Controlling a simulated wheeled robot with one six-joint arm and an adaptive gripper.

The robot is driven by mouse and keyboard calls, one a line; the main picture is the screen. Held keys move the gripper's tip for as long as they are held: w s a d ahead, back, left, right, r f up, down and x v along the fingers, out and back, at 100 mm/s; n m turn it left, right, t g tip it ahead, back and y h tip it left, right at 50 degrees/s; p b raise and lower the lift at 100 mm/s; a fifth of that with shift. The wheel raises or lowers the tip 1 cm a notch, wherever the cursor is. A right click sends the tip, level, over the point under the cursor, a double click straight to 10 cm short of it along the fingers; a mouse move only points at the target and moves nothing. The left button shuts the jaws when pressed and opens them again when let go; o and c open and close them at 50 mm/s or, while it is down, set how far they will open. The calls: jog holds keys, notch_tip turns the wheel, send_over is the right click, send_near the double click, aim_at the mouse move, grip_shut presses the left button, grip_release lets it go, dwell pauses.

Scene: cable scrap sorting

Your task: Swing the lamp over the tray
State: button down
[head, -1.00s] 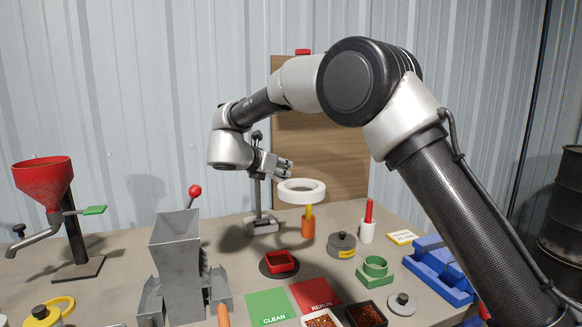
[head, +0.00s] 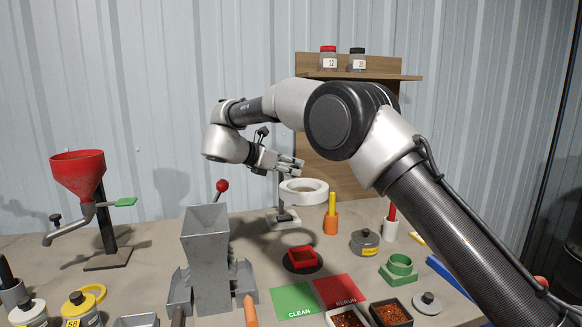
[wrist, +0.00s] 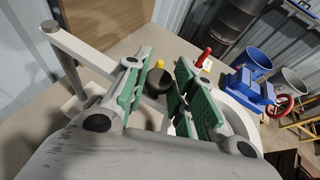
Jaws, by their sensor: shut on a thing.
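The lamp is a white ring head (head: 304,186) on a grey stand with a flat base (head: 287,221). The small red tray (head: 302,257) sits on a dark round disc; in the head view the ring appears straight above it, well clear of it. My gripper (head: 291,166) is at the lamp's upper part, behind and above the ring. In the wrist view my gripper's green-padded jaws (wrist: 160,92) have a dark round knob (wrist: 159,82) showing between them. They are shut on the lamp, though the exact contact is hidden. Part of the ring (wrist: 243,122) shows at the right.
A grey hopper machine (head: 207,255) with a red-knobbed lever stands left of the tray. Green and red mats (head: 340,290) lie in front.

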jog(key=c, duration=1.5)
grip_release()
jog(key=shift+a, duration=0.2)
jog(key=v, duration=1.2)
